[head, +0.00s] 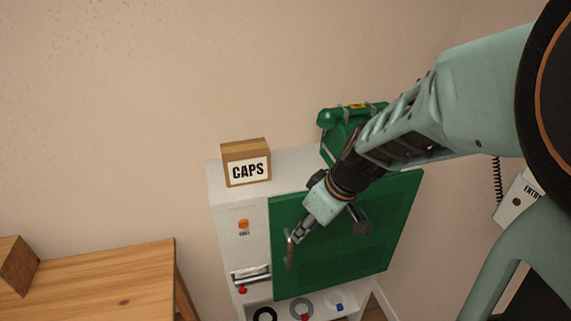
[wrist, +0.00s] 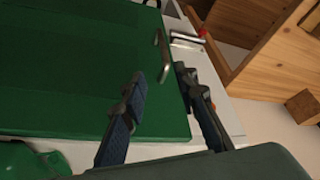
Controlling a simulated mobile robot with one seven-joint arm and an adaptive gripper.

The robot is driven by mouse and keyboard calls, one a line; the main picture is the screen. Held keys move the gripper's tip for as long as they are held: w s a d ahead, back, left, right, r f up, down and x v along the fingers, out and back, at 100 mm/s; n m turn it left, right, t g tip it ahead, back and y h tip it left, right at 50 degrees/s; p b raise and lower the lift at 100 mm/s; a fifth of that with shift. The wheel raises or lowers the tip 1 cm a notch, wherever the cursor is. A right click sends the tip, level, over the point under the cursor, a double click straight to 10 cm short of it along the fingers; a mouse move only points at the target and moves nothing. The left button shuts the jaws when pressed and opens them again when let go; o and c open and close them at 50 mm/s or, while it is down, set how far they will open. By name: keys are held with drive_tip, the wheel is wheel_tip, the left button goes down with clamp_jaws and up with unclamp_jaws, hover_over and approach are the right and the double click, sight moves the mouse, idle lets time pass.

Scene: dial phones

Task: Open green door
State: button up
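The green door (head: 350,250) is a flat panel on the front of a white cabinet (head: 222,210). It looks shut or nearly so; I cannot tell if there is a gap. Its metal bar handle (head: 289,252) is upright near the door's left edge. My gripper (head: 296,238) is in front of the door, close to the handle's upper part. In the wrist view, the two dark fingers are apart, and the handle (wrist: 162,56) shows just beyond the tips, roughly in line with the space between them. I cannot tell whether they touch it.
A silver handle (head: 251,273) and an orange button (head: 243,224) are left of the door. Rings (head: 302,308) lie below. A wooden table (head: 100,280) is at left.

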drive_tip(key=f, duration=0.1)
drive_tip(key=b, duration=0.1)
hover_over(290, 266)
drive_tip(key=f, duration=0.9)
drive_tip(key=shift+w+f, duration=0.2)
drive_tip(key=shift+w, duration=0.15)
drive_tip(key=shift+c, duration=0.3)
clamp_jaws()
